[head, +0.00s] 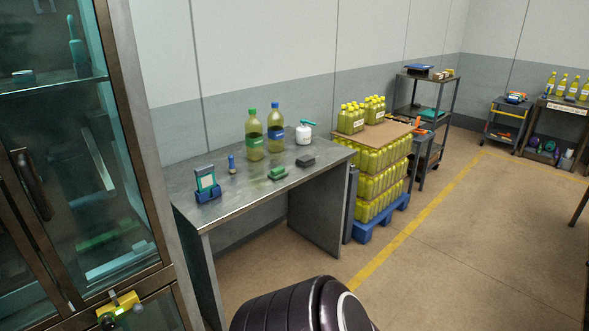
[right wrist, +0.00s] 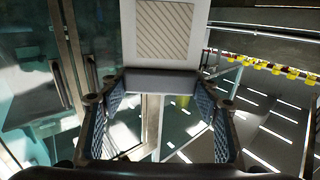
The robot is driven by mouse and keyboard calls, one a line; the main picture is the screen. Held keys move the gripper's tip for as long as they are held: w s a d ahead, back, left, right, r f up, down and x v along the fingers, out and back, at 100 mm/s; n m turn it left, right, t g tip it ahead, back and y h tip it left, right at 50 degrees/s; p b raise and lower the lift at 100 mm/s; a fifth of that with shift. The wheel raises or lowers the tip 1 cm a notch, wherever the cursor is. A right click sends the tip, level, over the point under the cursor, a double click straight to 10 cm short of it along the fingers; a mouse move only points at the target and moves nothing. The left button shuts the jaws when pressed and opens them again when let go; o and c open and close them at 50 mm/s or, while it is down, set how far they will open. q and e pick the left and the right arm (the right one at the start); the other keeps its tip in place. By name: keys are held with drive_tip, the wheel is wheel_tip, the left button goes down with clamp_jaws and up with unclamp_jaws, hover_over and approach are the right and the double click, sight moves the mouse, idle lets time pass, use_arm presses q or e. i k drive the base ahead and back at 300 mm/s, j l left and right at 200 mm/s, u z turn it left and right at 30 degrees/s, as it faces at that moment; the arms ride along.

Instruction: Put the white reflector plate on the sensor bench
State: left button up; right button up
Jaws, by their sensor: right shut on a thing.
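My right gripper (right wrist: 160,88) is shut on the grey foot of the white reflector plate (right wrist: 126,30) in the right wrist view. The plate stands up beyond the fingers, with a hatched square on its face; its top is cut off by the frame. In the head view a metal bench (head: 245,187) stands against the wall, and no label on it can be read. The plate and both grippers are outside the head view. My left gripper is in neither view.
A glass cabinet (head: 85,150) is close on the left. A bottle pallet (head: 375,212) stands right of the bench.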

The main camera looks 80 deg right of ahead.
sight(252, 186)
drive_tip(key=l+z, duration=0.15)
drive_tip(key=z, duration=0.25)
drive_tip(key=i+l+z, duration=0.1)
drive_tip(key=z, duration=0.3)
drive_tip(key=i+l+z, duration=0.1)
drive_tip(key=z, duration=0.3)
drive_tip(key=i+l+z, duration=0.1)
drive_tip(key=z, duration=0.3)
drive_tip(key=i+l+z, duration=0.25)
drive_tip(key=i+z, duration=0.2)
drive_tip(key=i, duration=0.35)
drive_tip(key=i+z, duration=0.45)
drive_tip(key=i, duration=0.65)
